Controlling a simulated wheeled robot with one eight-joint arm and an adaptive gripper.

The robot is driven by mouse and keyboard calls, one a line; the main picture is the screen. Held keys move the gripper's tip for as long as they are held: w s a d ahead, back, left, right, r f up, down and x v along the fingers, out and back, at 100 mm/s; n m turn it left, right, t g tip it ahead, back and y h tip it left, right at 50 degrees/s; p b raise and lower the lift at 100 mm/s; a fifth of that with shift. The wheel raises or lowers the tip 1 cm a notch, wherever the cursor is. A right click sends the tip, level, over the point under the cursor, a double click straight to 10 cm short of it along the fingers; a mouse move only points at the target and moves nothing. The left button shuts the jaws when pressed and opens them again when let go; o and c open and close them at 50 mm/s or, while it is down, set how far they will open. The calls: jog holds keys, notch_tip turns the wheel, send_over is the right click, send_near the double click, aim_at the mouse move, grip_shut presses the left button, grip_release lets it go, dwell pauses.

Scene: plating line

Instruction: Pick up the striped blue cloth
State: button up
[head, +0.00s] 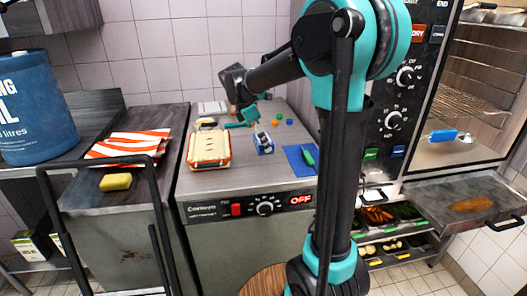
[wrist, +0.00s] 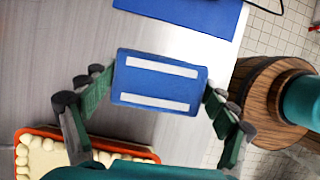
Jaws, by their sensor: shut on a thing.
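The striped blue cloth (head: 263,146) is a small blue piece with white stripes above the steel counter, right of a cream tray. In the wrist view the cloth (wrist: 160,81) shows its blue face with two white stripes, right between the fingertips. My gripper (head: 253,124) reaches over the counter from behind and above the cloth. In the wrist view my gripper (wrist: 160,85) has a fingertip at each short side of the cloth and is shut on it. I cannot tell whether the cloth still touches the counter.
A cream item with an orange-red rim (head: 209,161) lies left of the cloth. A blue mat (head: 294,153) with a green object (head: 308,157) lies to the right. Small coloured items stand behind. A red-striped cloth (head: 128,147) and a yellow sponge (head: 115,182) lie on the left unit.

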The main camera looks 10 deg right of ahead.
notch_tip(320, 180, up, 14)
jog(key=shift+r, duration=0.15)
